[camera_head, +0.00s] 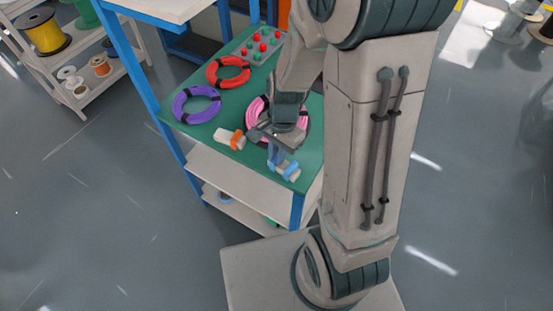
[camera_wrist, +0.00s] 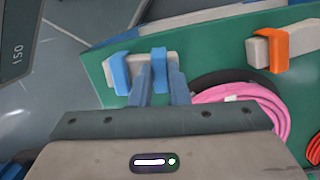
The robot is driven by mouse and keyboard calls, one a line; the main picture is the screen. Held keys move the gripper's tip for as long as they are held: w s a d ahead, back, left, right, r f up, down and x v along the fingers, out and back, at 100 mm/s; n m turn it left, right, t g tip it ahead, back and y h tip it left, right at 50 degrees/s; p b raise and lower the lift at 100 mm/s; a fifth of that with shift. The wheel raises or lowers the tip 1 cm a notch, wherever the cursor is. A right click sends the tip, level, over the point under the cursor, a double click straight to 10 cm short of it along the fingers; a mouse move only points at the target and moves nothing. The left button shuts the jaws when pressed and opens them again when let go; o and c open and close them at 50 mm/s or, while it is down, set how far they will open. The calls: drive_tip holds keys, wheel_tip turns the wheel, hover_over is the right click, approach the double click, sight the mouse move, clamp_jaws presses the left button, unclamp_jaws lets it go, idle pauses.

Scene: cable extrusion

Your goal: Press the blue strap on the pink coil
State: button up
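A beige block with bright blue strapping (camera_wrist: 118,73) lies near the edge of the green table top; in the head view the blue strap (camera_head: 290,168) shows at the table's front corner. My gripper (camera_wrist: 159,72) reaches down to this block. Its two blue-grey fingers stand apart, with bright blue strap between or just behind their tips. I cannot tell if they touch it. In the head view my gripper (camera_head: 274,157) partly hides the block. The pink coil (camera_wrist: 243,103) lies flat to the right of the fingers, with a black band, and is partly hidden by my gripper.
A beige block with an orange strap (camera_head: 236,138) lies left of my gripper. A purple coil (camera_head: 196,104) and a red coil (camera_head: 229,71) lie farther back. A grey rack with red knobs (camera_head: 262,46) stands at the back. Blue table legs (camera_head: 297,210) bound the front.

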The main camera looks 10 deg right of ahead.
wheel_tip(320, 180, up, 8)
drive_tip(key=p, duration=0.7)
idle(0.3)
drive_tip(key=w+a+r+n+p, duration=0.2)
drive_tip(key=w+r+p, duration=0.4)
drive_tip(key=w, duration=0.3)
drive_tip(key=shift+w+d+f+b, duration=0.1)
drive_tip(key=shift+d+f+b, duration=0.05)
drive_tip(key=shift+f+b, duration=1.7)
drive_tip(key=shift+d+f+b, duration=0.1)
drive_tip(key=shift+f+b, duration=1.05)
drive_tip(key=shift+f, duration=1.25)
drive_tip(key=shift+f, duration=0.1)
drive_tip(key=shift+f+b, duration=1.15)
drive_tip(key=shift+f, duration=0.25)
drive_tip(key=shift+f+b, duration=0.4)
drive_tip(key=shift+f, duration=0.2)
